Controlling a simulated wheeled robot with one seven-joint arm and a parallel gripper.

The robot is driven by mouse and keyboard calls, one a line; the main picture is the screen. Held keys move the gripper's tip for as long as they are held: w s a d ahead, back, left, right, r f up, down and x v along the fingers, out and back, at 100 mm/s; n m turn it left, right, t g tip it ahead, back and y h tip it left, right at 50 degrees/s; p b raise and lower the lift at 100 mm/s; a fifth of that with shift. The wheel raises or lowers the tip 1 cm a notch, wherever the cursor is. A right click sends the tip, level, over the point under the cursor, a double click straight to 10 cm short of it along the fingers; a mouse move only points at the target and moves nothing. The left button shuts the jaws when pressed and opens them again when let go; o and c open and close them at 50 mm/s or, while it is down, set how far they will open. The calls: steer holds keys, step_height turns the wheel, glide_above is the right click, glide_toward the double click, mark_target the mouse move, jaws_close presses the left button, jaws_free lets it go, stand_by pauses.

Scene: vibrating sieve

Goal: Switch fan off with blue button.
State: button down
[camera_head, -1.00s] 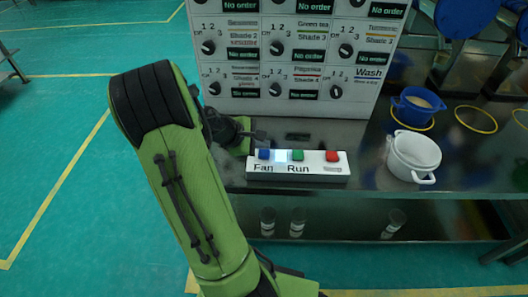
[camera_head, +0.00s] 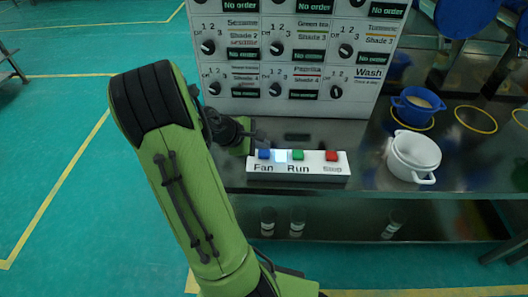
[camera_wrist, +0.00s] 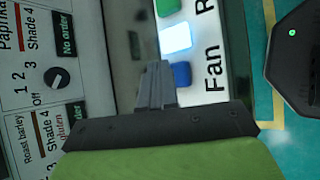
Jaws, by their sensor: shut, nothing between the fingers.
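A white button box (camera_head: 310,169) stands near the front edge of the dark table. Its blue button (camera_head: 264,154) is at the left end above the word Fan. Between it and the green button (camera_head: 297,154) is a pale lit square (camera_head: 281,155). My gripper (camera_head: 262,135) is shut and empty, just behind the blue button in the head view. In the wrist view the closed fingers (camera_wrist: 155,68) point just beside the blue button (camera_wrist: 182,73), which they appear to partly cover. I cannot tell whether they touch it. The lit square (camera_wrist: 175,38) is pale blue-white there.
A red button (camera_head: 331,156) is at the box's right end. A white pot (camera_head: 413,155) stands right of the box, with a blue pot (camera_head: 416,107) behind it. A panel of knobs (camera_head: 290,50) rises behind. Several small jars stand on the lower shelf (camera_head: 340,218).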

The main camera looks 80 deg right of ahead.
mark_target(261, 154)
steer(key=shift+f, duration=0.4)
steer(key=shift+f+b, duration=0.35)
steer(key=shift+f, duration=0.15)
stand_by(0.4)
steer(key=shift+r+p, duration=0.95)
steer(key=shift+p, duration=0.05)
step_height(261, 154, up, 5)
steer(key=p, duration=0.5)
steer(key=shift+r, duration=0.15)
stand_by(0.6)
